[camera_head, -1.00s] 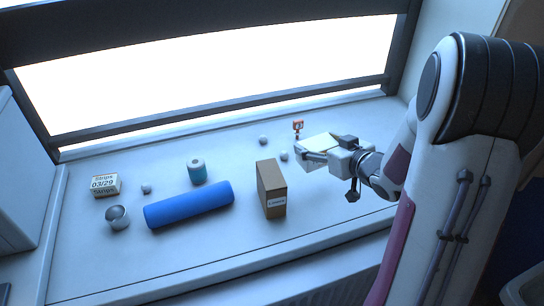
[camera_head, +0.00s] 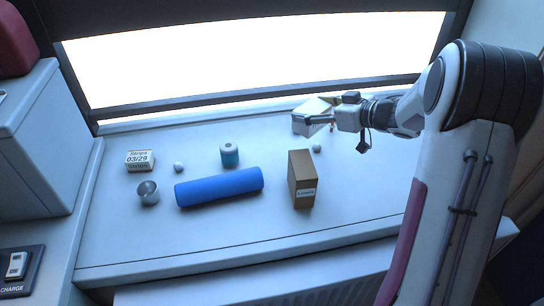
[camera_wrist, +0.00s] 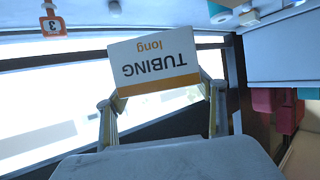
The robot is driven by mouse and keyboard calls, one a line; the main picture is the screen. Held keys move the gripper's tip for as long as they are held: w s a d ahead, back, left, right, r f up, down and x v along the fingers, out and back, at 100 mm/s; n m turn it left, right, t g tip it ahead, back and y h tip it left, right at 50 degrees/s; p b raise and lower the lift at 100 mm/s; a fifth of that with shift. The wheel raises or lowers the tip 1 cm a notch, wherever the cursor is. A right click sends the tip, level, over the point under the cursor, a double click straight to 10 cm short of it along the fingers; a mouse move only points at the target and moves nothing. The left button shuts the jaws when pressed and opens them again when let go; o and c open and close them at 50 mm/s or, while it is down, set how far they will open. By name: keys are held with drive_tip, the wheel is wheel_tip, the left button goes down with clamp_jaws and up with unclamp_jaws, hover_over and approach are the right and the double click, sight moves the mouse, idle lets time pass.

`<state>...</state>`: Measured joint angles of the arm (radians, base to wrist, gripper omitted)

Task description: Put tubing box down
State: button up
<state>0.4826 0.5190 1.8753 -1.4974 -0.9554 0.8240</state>
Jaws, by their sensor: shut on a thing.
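The tubing box (camera_wrist: 155,62) is white with an orange band and the words "TUBING long", upside down in the wrist view. My gripper (camera_wrist: 160,100) is shut on it, with a finger at each side. In the head view the tubing box (camera_head: 312,112) is at the back right of the white counter, near the window frame. My gripper (camera_head: 322,120) reaches it from the right. I cannot tell whether the box touches the counter.
On the counter (camera_head: 220,235) are a brown carton (camera_head: 301,180), a blue roll (camera_head: 219,187), a teal-wrapped roll (camera_head: 229,155), a metal cup (camera_head: 148,193), a strips box (camera_head: 140,160) and small white balls (camera_head: 178,166). A numbered orange tag (camera_wrist: 52,22) shows in the wrist view. The front right is clear.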

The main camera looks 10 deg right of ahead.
drive_tip(key=w+a+f+n+g+y, duration=0.1)
drive_tip(key=w+a+n+g+y, duration=0.1)
drive_tip(key=a, duration=0.3)
drive_tip(key=w+a+f+n+g+y, duration=0.1)
drive_tip(key=a+f+n+g+y, duration=0.1)
drive_tip(key=a+n+g+y, duration=0.1)
drive_tip(key=shift+w+a+n+g, duration=0.35)
drive_tip(key=shift+a+n+g, duration=0.25)
drive_tip(key=shift+a+n, duration=0.5)
drive_tip(key=shift+a, duration=0.15)
wheel_tip(320, 180, down, 6)
drive_tip(key=shift+f+m, duration=0.15)
drive_tip(key=shift+m, duration=0.15)
drive_tip(key=shift+f, duration=1.9)
drive_tip(key=shift+f, duration=0.1)
